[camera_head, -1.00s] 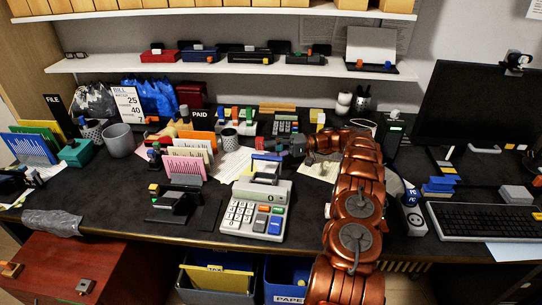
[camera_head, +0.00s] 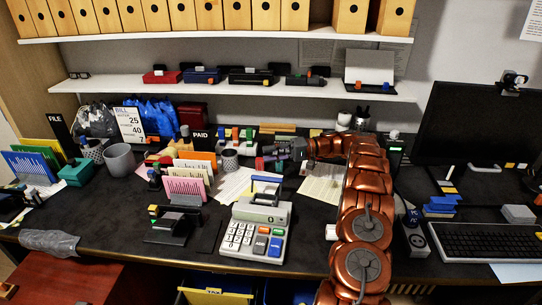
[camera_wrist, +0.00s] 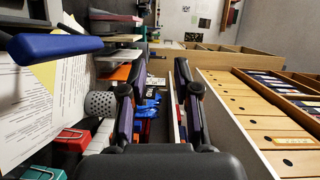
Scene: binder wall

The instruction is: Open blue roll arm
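The blue roll arm (camera_head: 266,180) is a blue bar on the back of the beige calculator (camera_head: 258,228). In the wrist view the blue roll arm (camera_wrist: 55,45) is a thick blue bar at the upper left, outside the space between my fingers. My gripper (camera_head: 268,162) is above and just behind the calculator in the head view, pointing left. In the wrist view my gripper (camera_wrist: 158,95) has its two dark fingers apart with nothing held between them. It does not appear to touch the bar.
White papers (camera_head: 235,185) lie left of the calculator, beside card holders (camera_head: 187,187) and a mesh cup (camera_head: 229,160). A black device (camera_head: 173,222) stands at its left. The monitor (camera_head: 475,120) and keyboard (camera_head: 485,243) are at right. Shelves (camera_head: 230,92) hang above.

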